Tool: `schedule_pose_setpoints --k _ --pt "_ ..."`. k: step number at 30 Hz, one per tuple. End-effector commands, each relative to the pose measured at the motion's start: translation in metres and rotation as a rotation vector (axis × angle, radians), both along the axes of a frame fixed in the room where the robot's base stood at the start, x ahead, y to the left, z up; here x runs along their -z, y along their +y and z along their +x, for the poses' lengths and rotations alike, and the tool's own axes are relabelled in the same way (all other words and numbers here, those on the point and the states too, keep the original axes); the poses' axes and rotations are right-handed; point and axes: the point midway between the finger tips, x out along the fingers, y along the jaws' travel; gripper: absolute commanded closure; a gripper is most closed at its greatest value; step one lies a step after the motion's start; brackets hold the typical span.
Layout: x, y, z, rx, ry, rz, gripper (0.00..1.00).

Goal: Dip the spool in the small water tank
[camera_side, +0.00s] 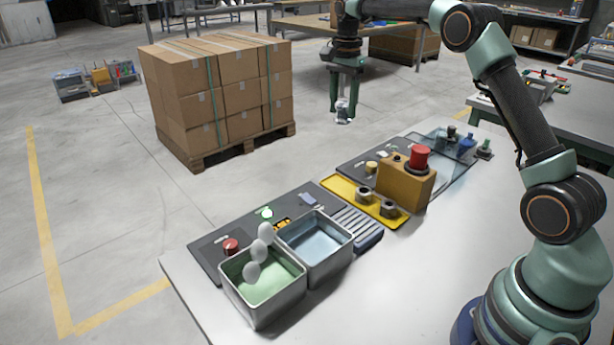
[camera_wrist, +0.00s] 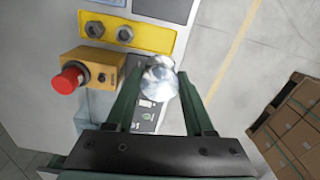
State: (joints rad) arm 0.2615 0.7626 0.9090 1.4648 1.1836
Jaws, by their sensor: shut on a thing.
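A shiny metal spool (camera_wrist: 159,82) sits between the fingertips of my gripper (camera_wrist: 158,76) in the wrist view. In the side view my gripper (camera_side: 344,92) points down and the spool (camera_side: 343,113) hangs at its tips. It is beyond the far edge of the table, apart from the tanks. A square metal tank with bluish water (camera_side: 347,258) stands on the table's near left part. Beside it stands a similar tank with green liquid (camera_side: 258,318). I cannot tell from looks alone which tank the task means.
Pale oval blobs (camera_side: 258,250) show over the green tank. A ribbed grey block (camera_side: 366,235) adjoins the blue tank. An ochre box with a red button (camera_side: 407,187) and a yellow plate with nuts (camera_side: 346,190) stand farther along. Stacked cartons (camera_side: 222,95) are on the floor.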

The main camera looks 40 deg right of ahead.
Motion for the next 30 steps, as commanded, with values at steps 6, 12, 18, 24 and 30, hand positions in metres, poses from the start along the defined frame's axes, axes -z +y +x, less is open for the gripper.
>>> schedule_pose_setpoints --k 6,12,18,24,30 --pt "0.0 0.035 -0.004 -0.048 0.001 0.001 1.0" --pt "0.016 0.097 -0.024 -0.137 0.001 0.0 1.0" --pt "0.034 0.155 -0.057 -0.228 -0.001 0.0 1.0" --pt "0.054 0.201 -0.101 -0.313 0.0 0.0 1.0" --pt "0.068 0.226 -0.137 -0.37 -0.001 0.0 1.0"
